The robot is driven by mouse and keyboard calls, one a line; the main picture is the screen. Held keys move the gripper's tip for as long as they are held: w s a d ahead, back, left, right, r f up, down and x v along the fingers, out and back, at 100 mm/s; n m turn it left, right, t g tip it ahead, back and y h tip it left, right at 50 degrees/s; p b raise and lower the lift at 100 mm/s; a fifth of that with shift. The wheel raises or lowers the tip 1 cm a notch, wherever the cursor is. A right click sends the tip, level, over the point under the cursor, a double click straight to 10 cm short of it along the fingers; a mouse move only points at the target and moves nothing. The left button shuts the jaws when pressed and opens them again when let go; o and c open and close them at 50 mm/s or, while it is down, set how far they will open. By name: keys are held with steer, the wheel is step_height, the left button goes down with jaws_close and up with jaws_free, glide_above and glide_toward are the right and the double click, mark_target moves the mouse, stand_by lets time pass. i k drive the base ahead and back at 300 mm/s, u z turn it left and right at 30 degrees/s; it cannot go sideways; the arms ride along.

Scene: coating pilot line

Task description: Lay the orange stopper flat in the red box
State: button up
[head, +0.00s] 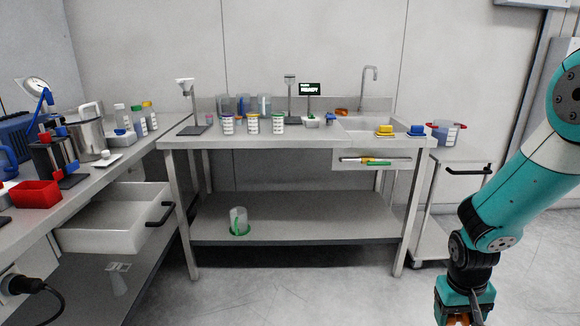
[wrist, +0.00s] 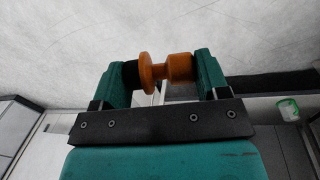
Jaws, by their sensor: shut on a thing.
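The orange stopper (wrist: 166,72) shows in the wrist view, held sideways between the two fingers of my gripper (wrist: 162,75). It has a wide disc at one end, a narrow neck and a thicker cylinder at the other. In the head view my gripper (head: 463,318) hangs at the lower right edge, mostly cut off, over the floor and away from the benches. The red box (head: 36,194) is an open-topped container on the left bench, in the head view only. Its inside is partly visible and looks empty.
An open drawer (head: 115,222) juts out below the left bench. The middle bench (head: 290,140) carries several jars, a sink and sponges. A grey cart (head: 455,155) with a tub stands right of it. A black plug (head: 20,284) is at lower left. The floor between is clear.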

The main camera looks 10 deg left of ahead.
mark_target(44, 205)
steer(key=u, duration=1.8)
steer(key=i, duration=0.65)
steer(key=z, duration=0.1)
